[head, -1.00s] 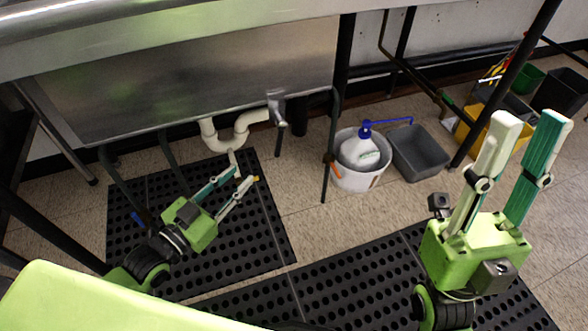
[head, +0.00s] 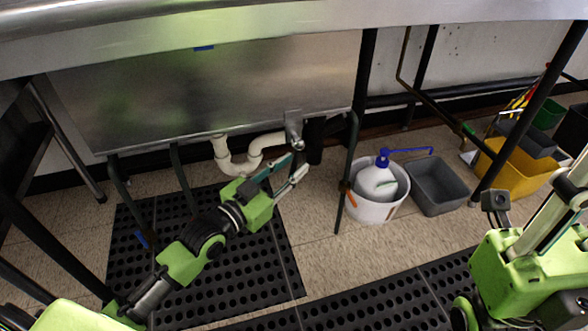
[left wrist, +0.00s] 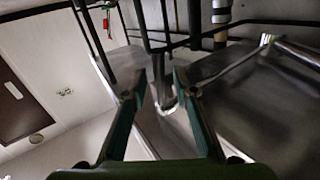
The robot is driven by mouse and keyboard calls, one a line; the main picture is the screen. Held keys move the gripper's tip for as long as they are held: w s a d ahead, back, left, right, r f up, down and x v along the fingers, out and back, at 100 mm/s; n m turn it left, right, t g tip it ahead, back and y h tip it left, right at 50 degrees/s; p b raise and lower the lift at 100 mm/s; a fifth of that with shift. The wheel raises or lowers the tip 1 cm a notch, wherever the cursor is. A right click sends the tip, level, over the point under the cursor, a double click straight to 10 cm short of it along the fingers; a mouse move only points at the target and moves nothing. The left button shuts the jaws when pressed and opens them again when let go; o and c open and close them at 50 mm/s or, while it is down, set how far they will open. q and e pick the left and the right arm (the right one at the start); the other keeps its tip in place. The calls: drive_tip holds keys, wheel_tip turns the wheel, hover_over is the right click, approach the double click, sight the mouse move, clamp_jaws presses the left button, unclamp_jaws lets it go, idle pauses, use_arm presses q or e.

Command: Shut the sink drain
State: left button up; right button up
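The steel sink (head: 190,100) spans the left and middle of the head view. White drain piping (head: 240,163) hangs below it. A metal drain lever (head: 294,128) hangs under the sink's front edge, right of the piping. My left gripper (head: 298,164) is open and empty just below this lever, apart from it. In the left wrist view its two fingers (left wrist: 155,90) are spread, with a metal part showing between them; I cannot tell its depth. My right gripper (head: 535,250) is at the right edge, its fingertips cut off; its fingers look apart and empty.
A white bucket (head: 365,211) holding a blue-topped jug (head: 377,182) stands right of the lever behind a dark table leg (head: 352,150). A grey bin (head: 437,187) and yellow bucket (head: 520,172) stand further right. Black perforated mats (head: 270,260) cover the floor.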

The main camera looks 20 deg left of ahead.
use_arm(q)
drive_tip(key=shift+w+d, duration=0.3)
drive_tip(key=shift+w, duration=0.3)
clamp_jaws()
